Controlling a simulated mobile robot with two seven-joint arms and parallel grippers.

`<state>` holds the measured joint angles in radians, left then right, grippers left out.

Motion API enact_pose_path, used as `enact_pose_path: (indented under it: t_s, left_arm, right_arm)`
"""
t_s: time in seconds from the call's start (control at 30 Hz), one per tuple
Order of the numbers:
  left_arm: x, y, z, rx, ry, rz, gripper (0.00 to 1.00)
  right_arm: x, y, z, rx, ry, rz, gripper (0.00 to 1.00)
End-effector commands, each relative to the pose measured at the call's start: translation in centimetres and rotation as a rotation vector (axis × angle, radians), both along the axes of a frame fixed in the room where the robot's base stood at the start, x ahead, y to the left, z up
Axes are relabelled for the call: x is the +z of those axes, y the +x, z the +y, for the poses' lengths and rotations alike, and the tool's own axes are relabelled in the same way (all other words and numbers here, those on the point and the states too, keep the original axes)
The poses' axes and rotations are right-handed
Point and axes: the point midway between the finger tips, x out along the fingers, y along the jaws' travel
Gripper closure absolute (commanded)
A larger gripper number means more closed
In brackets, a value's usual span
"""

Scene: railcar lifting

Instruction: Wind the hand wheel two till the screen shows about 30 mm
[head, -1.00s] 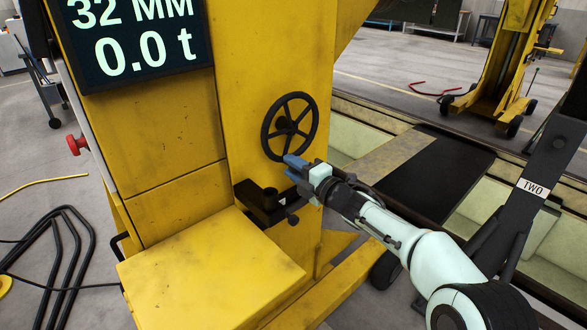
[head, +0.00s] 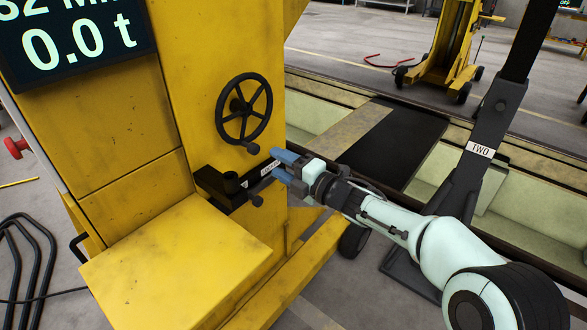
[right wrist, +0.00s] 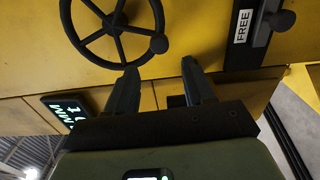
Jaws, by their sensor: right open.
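The black hand wheel (head: 238,105) is on the yellow column, with its knob (head: 252,148) at the lower rim. In the right wrist view the wheel (right wrist: 115,28) is at the top left and its knob (right wrist: 159,44) is ahead between the finger directions. My right gripper (head: 279,166) is open and empty, to the lower right of the knob and apart from it. The right wrist view shows both fingers spread (right wrist: 162,84). The screen (head: 75,45) reads 0.0 t; the line above is cut by the frame edge and looks like 32 mm. My left gripper is out of view.
A black lever bracket (head: 212,183) with a round knob (head: 256,200) is just below the wheel, near my fingers. A FREE label (right wrist: 243,26) shows by it. A yellow box (head: 175,262) juts out below. A dark post labelled TWO (head: 481,149) stands at the right.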

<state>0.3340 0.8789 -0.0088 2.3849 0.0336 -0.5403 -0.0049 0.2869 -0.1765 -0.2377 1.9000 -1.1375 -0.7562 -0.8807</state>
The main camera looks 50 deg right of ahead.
Motion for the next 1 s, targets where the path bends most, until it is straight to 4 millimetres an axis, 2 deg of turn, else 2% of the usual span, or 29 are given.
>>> enact_pose_path:
  t_s: [0.1,0.3,0.9,1.0]
  left_arm:
    - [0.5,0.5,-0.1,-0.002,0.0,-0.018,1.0]
    - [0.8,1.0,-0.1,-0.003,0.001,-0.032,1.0]
    - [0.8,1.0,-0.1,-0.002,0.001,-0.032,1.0]
    - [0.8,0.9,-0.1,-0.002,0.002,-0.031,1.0]
  right_arm:
    - [0.1,-2.0,-0.2,-0.002,0.0,-0.001,0.47]
    - [0.0,-3.6,-0.3,0.0,0.0,0.0,0.47]
    - [-0.1,-3.6,-0.3,0.0,0.003,0.001,0.47]
    - [-1.5,-3.0,-0.1,-0.004,0.051,0.025,0.47]
